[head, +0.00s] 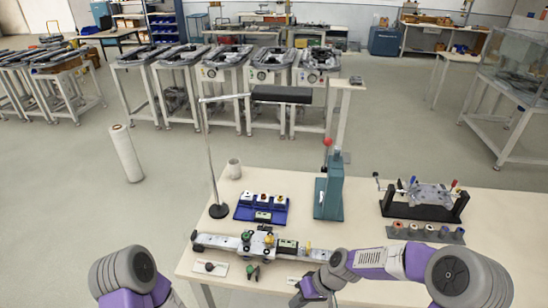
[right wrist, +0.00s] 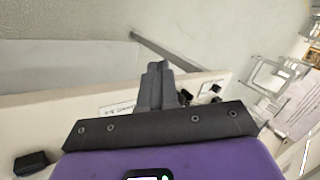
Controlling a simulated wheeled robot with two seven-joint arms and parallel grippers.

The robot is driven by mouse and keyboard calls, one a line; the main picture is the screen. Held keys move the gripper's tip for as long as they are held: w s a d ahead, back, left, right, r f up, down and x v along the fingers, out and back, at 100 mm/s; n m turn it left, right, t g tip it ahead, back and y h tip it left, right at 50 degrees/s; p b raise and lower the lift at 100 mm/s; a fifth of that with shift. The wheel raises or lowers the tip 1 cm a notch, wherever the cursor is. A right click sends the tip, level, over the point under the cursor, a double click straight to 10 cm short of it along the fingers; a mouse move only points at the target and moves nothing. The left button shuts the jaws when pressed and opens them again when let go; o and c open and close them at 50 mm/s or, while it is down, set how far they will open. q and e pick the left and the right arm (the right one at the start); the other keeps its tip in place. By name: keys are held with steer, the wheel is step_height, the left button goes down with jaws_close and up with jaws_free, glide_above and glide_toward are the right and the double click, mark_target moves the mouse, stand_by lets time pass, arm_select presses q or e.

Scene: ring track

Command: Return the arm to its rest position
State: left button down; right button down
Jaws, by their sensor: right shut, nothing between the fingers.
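My right arm comes in from the lower right of the head view, purple and grey. Its gripper (head: 298,299) is low over the table's front edge, small and partly cut by the picture's bottom. In the right wrist view my right gripper (right wrist: 157,68) has its two grey fingers together with nothing between them. The table's edge and floor show behind the fingers. My left arm shows only as a purple and grey link at the lower left of the head view; its gripper is out of sight.
The pale table (head: 370,240) carries a long grey track fixture (head: 250,243), a blue tray (head: 261,208) of small parts, a teal press (head: 329,190), a black-based fixture (head: 425,201) and a lamp stand (head: 218,210). A white roll (head: 126,153) stands on open floor to the left.

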arm_select(q)
steer(key=shift+s+r, duration=0.1)
steer(key=shift+s, duration=0.25)
arm_select(e)
steer(key=s+d+f+m+h, duration=0.1)
steer(key=s+f+m, duration=0.2)
steer(key=s+f, duration=0.4)
steer(key=s+d+f+m+t+h, duration=0.1)
steer(key=s+d+f+m, duration=0.1)
steer(key=s+f, duration=0.5)
step_height(320, 180, down, 2)
steer(key=shift+s+m, duration=0.4)
